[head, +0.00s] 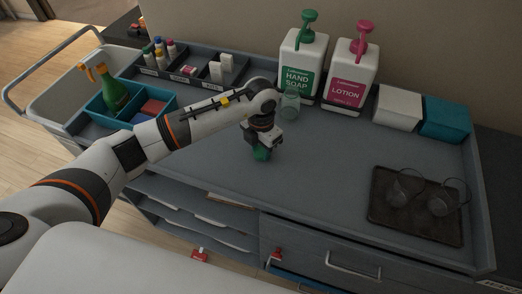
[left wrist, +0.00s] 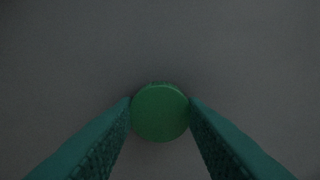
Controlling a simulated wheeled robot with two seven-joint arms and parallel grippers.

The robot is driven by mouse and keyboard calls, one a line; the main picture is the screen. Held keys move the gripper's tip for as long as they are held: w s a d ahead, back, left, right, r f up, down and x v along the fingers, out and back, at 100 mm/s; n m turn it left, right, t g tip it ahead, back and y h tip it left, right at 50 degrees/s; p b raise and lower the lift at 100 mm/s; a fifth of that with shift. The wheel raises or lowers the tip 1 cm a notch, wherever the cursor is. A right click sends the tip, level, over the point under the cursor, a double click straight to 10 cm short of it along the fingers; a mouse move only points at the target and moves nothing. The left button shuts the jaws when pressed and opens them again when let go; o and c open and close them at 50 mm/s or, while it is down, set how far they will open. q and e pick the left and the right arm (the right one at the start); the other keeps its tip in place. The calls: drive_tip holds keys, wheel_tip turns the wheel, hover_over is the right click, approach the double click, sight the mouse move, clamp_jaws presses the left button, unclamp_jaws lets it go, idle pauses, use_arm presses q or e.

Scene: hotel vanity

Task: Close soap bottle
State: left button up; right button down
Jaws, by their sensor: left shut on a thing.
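My left gripper (head: 262,154) points down over the middle of the grey cart top. In the left wrist view its two teal fingers are shut on a round green cap (left wrist: 160,114), one on each side. I cannot tell whether the cap touches the surface. A small translucent greenish bottle (head: 290,105) stands behind my left wrist, in front of the hand soap dispenser (head: 300,75). My arm partly hides it, and I see no cap on it. The dispenser is white with a green label and green pump. My right gripper is not in view.
A lotion dispenser (head: 347,85) stands right of the soap dispenser, with white (head: 397,108) and teal (head: 445,119) boxes beyond. A dark tray (head: 435,231) with glasses lies at right. A teal caddy (head: 161,96) holds a green spray bottle (head: 114,95). The centre surface is clear.

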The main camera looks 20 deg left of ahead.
sight(261, 151)
use_arm(q)
wheel_tip(261, 151, up, 10)
drive_tip(key=b, duration=0.3)
idle(0.3)
